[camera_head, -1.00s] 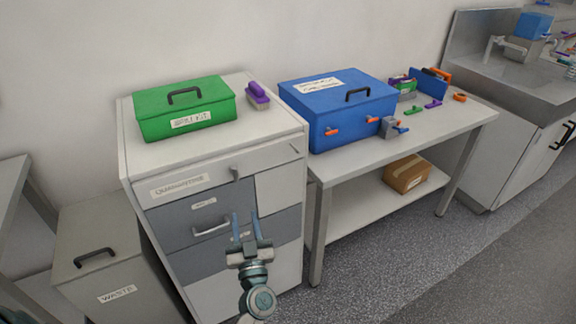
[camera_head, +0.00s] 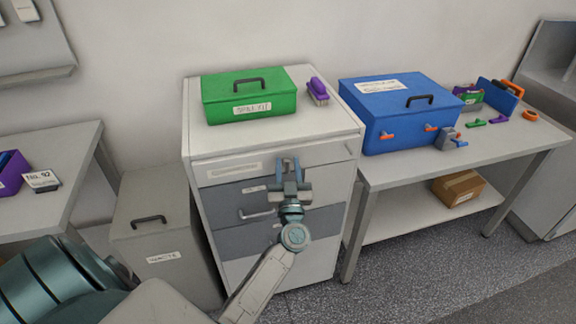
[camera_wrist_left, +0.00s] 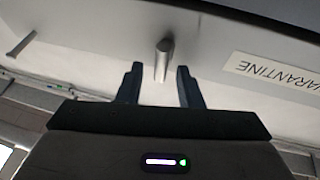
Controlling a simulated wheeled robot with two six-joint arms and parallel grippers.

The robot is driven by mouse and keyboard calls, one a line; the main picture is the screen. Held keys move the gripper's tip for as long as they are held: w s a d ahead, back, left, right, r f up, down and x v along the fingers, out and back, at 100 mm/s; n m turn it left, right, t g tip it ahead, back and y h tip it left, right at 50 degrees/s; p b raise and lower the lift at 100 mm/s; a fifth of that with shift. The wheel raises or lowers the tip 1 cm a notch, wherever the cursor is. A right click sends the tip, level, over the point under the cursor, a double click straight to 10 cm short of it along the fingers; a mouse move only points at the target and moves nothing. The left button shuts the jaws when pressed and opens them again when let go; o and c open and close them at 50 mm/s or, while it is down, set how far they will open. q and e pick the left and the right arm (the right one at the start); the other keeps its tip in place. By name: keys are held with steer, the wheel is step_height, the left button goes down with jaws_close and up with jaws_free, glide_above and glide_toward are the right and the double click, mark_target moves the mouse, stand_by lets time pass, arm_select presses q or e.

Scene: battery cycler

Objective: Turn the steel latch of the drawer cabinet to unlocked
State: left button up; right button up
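The drawer cabinet (camera_head: 345,172) stands in the middle of the head view, with a labelled top drawer (camera_head: 213,172). In the left wrist view the steel latch (camera_wrist_left: 163,62) is a short grey lever on the cabinet front, beside the QUARANTINE label (camera_wrist_left: 280,72). My left gripper (camera_head: 287,162) is in front of the top drawer and largely hides the latch in the head view. In the wrist view my left gripper (camera_wrist_left: 160,85) is open, with one finger to each side of the latch and gaps between. My right gripper is not in view.
A green box (camera_head: 250,102) and a purple-handled brush (camera_head: 318,90) sit on the cabinet. A drawer handle (camera_head: 257,214) sticks out below the gripper. A waste bin (camera_head: 165,235) stands left; a table with a blue box (camera_head: 400,115) stands right.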

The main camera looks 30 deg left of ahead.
arm_select(q)
jaws_close()
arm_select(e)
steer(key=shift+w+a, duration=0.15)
